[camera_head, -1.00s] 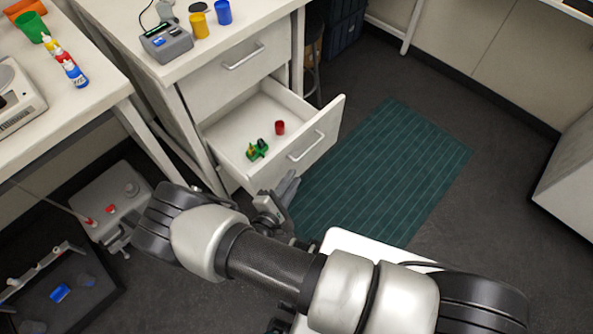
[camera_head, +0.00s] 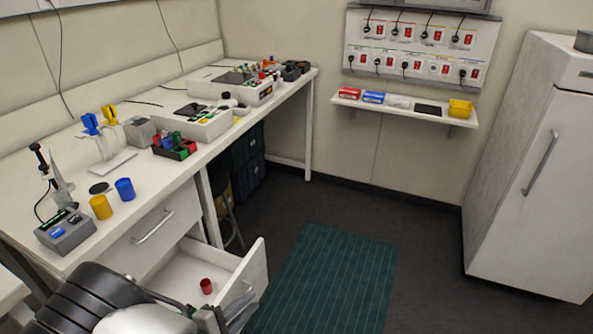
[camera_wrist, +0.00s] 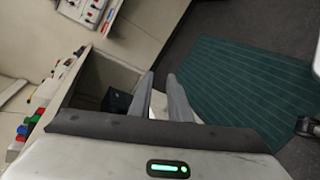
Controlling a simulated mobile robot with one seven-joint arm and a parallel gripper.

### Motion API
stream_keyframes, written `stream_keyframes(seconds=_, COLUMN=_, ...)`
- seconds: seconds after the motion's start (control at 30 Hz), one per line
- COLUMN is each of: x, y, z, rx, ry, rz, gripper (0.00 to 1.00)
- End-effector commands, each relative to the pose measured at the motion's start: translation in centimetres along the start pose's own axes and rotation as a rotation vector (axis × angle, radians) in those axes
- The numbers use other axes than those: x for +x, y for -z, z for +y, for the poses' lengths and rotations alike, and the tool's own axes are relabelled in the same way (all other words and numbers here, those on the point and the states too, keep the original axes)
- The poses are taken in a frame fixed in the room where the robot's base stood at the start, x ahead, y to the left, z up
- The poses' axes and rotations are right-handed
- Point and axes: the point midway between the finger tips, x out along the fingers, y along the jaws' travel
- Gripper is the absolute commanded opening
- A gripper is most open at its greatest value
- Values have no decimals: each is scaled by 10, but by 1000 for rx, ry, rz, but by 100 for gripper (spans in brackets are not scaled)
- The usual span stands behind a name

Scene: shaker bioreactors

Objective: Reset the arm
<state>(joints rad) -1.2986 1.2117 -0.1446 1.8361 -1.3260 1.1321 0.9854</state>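My arm (camera_head: 95,300) shows at the bottom left of the head view, in front of the open drawer (camera_head: 252,268). My gripper (camera_head: 238,308) is partly visible by the drawer's front, near its handle; I cannot tell if it touches. In the wrist view my gripper (camera_wrist: 160,75) has two grey fingers with a narrow gap between them, and nothing is held. A red cup (camera_head: 206,286) stands in the drawer. The nearer part of the drawer is hidden behind my arm.
The bench (camera_head: 110,185) at left carries a yellow cup (camera_head: 101,207), a blue cup (camera_head: 125,189), a grey device (camera_head: 66,232) and shakers. A wall shelf (camera_head: 400,106) and a white fridge (camera_head: 540,170) stand beyond. The green mat (camera_head: 325,280) and floor at right are clear.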

Motion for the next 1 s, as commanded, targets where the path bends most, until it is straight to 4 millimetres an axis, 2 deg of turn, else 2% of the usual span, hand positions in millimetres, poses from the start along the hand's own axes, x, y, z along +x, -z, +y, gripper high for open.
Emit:
stream_keyframes(seconds=0.03, x=8, y=-22, z=25, rx=65, ry=76, rz=-62, gripper=17)
stream_keyframes(seconds=0.1, x=16, y=-55, z=51, rx=140, ry=181, rz=-141, gripper=17)
stream_keyframes(seconds=0.2, x=23, y=-103, z=81, rx=251, ry=328, rz=-231, gripper=17)
stream_keyframes(seconds=0.4, x=22, y=-199, z=125, rx=497, ry=609, rz=-345, gripper=17)
stream_keyframes(seconds=0.57, x=7, y=-269, z=147, rx=720, ry=796, rz=-368, gripper=17)
stream_keyframes(seconds=0.7, x=-14, y=-322, z=162, rx=930, ry=916, rz=-341, gripper=17)
stream_keyframes(seconds=0.83, x=-37, y=-361, z=172, rx=1123, ry=978, rz=-282, gripper=17)
stream_keyframes(seconds=1.0, x=-61, y=-392, z=180, rx=1314, ry=993, rz=-200, gripper=17)
